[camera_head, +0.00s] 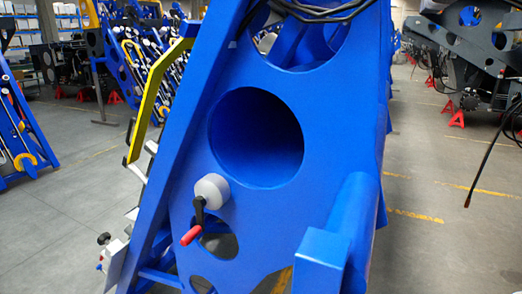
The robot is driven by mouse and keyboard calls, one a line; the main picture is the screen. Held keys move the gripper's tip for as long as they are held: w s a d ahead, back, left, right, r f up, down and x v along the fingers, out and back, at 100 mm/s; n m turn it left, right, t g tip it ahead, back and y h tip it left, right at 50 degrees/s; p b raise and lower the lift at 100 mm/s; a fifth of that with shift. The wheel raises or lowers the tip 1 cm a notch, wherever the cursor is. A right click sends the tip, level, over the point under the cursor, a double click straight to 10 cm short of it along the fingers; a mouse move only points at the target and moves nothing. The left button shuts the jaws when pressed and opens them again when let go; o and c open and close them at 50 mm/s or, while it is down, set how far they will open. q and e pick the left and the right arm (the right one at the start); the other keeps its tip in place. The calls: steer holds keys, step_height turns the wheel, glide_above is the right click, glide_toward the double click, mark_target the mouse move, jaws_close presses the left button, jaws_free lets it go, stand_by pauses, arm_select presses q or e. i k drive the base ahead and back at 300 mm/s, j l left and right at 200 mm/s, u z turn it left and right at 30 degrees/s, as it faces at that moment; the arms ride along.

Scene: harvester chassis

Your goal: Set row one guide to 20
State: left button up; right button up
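A blue harvester chassis (335,130) fills the middle of the head view, with a large round hole in its side plate. A grey round hub (212,190) sits on the plate below and left of that hole. A black crank arm hangs down from the hub and ends in a red handle (191,235), pointing to the lower left. No scale or number can be read, so I cannot tell the guide's setting. Neither of my grippers shows in this view.
A yellow bar (152,95) and a light grey bracket with small knobs (112,258) stand along the chassis's left side. Black cables (320,12) cross its top. Grey floor (440,240) is open on the right; other machines stand behind on both sides.

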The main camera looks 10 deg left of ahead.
mark_target(100, 266)
steer(key=i+j, duration=0.1)
steer(key=j, duration=0.9)
steer(key=i+j+z, duration=0.1)
steer(key=j, duration=0.85)
steer(key=i+j, duration=0.1)
steer(key=j, duration=0.9)
steer(key=i+j, duration=0.1)
steer(key=j, duration=0.9)
steer(key=z, duration=0.05)
